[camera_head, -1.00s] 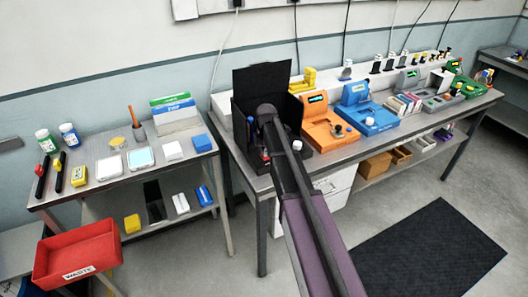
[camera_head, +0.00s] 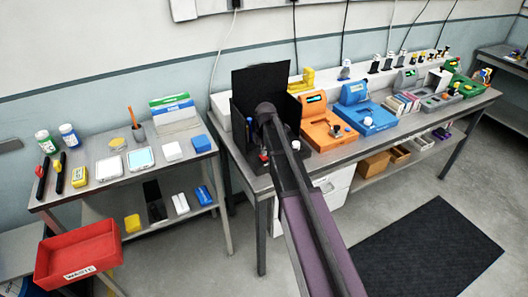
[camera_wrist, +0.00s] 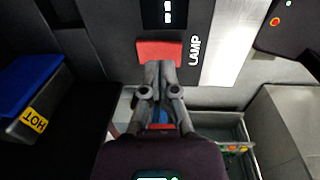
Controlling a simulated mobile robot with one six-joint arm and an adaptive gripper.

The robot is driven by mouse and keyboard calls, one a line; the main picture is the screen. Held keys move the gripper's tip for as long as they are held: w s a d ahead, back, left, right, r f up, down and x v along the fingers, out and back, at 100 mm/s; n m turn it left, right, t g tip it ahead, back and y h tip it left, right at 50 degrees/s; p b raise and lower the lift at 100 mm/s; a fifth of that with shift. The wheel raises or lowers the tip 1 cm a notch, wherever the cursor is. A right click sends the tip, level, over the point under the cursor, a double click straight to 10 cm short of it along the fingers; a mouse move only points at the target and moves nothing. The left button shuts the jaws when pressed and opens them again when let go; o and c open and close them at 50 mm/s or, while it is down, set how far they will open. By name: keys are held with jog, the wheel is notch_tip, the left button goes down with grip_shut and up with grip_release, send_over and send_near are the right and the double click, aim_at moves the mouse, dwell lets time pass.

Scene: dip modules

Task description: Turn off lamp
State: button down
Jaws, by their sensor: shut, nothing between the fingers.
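The lamp switch, a red rocker (camera_wrist: 158,50), sits on a dark panel beside the white word LAMP in the wrist view. My gripper (camera_wrist: 158,68) is shut and empty, its fingertips at the near edge of the red rocker; I cannot tell whether they touch it. A black display with white marks (camera_wrist: 167,12) is above the rocker. In the head view the black open-fronted box (camera_head: 262,92) stands at the left end of the long bench, and my arm reaches into it, hiding the gripper and the switch.
A blue block with a yellow HOT label (camera_wrist: 35,122) is at the left of the wrist view. An orange module (camera_head: 326,128) and a blue module (camera_head: 366,114) stand right of the box. A red waste bin (camera_head: 78,254) is at the lower left.

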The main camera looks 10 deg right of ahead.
notch_tip(320, 180, up, 13)
jog(key=w+p, duration=0.1)
jog(key=p, duration=1.1)
jog(key=shift+w+a, duration=0.15)
jog(key=shift+w, duration=0.1)
dwell(0.3)
jog(key=s+a+f+m+b, duration=0.1)
jog(key=s+f+m+b, duration=0.1)
jog(key=s+m, duration=0.8)
jog(key=s+a+f+m+g+b, duration=0.1)
jog(key=s+f+m+b, duration=0.2)
jog(key=s+m, duration=0.7)
jog(key=shift+s+f+m, duration=0.4)
jog(key=shift+s+f, duration=0.05)
jog(key=shift+s, duration=3.15)
